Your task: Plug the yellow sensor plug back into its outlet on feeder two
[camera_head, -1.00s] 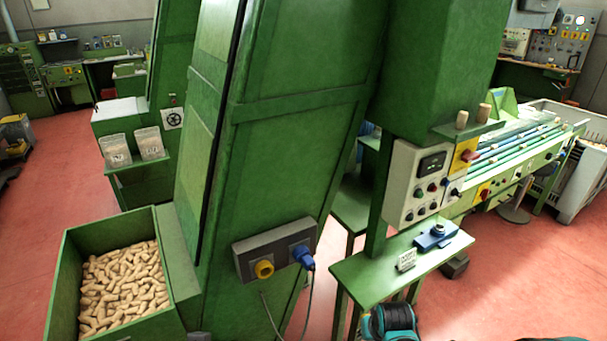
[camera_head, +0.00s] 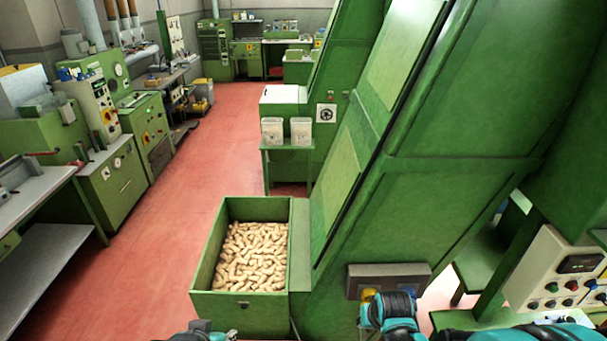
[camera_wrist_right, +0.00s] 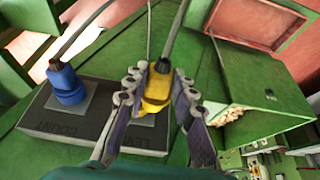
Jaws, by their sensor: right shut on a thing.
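The yellow sensor plug (camera_wrist_right: 157,88), with a cable from its top, is between the fingers of my right gripper (camera_wrist_right: 155,100) in the wrist view. My right gripper is shut on it, over the LEVEL side of a dark grey outlet box (camera_wrist_right: 90,130). I cannot tell whether the plug is seated or just above the outlet, as the fingers hide its lower end. A blue plug (camera_wrist_right: 66,85) sits in the COUNT outlet beside it.
A green bin of corks (camera_head: 253,258) stands left of the box, at the foot of the sloping green feeder (camera_head: 440,140). A control panel (camera_head: 560,275) is at the right. The red floor (camera_head: 150,270) left of the bin is clear.

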